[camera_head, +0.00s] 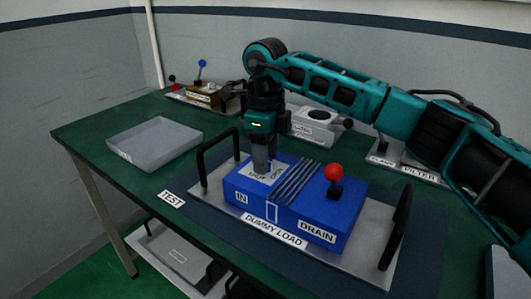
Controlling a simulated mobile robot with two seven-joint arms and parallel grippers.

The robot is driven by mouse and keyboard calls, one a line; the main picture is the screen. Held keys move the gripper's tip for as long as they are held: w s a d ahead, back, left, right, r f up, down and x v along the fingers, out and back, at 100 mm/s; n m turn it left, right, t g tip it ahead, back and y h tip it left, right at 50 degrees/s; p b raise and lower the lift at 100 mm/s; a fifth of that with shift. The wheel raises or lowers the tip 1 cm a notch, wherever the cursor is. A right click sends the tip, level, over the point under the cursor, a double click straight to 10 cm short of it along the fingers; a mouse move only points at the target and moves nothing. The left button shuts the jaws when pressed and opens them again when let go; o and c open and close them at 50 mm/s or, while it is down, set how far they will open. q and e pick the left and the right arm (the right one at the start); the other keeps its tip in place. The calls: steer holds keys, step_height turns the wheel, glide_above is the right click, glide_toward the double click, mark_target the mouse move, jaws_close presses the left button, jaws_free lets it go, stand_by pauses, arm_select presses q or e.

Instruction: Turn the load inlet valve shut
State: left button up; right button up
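The blue dummy load (315,211) sits on a grey plate and carries an "IN" label at its front left and a "DRAIN" label at its front right. My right gripper (262,168) points down over its left top part, beside a white label plate (271,178). Its fingers hide whatever handle is under them, so I cannot make out the inlet valve or whether they grip it. A red ball knob (334,173) stands upright on the drain side. My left gripper is not in view.
Black handles (398,228) rise at both ends of the plate. A grey tray (155,143) lies on the green table (90,130) to the left. A white device (316,123) and a blue-knobbed lever (202,66) stand behind. My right arm crosses the right side.

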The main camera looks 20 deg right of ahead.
steer(key=c, duration=0.8)
steer(key=shift+m, duration=0.5)
steer(key=m+p, duration=0.1)
steer(key=m, duration=0.1)
steer(key=shift+m, duration=0.4)
steer(key=m+p, duration=0.1)
steer(key=m, duration=0.4)
steer(key=m+p, duration=0.1)
steer(key=m, duration=0.4)
steer(key=shift+a, duration=0.1)
steer(key=shift+m+p, duration=0.35)
steer(key=shift+m, duration=1.65)
steer(key=o, duration=1.1)
steer(key=shift+c, duration=0.2)
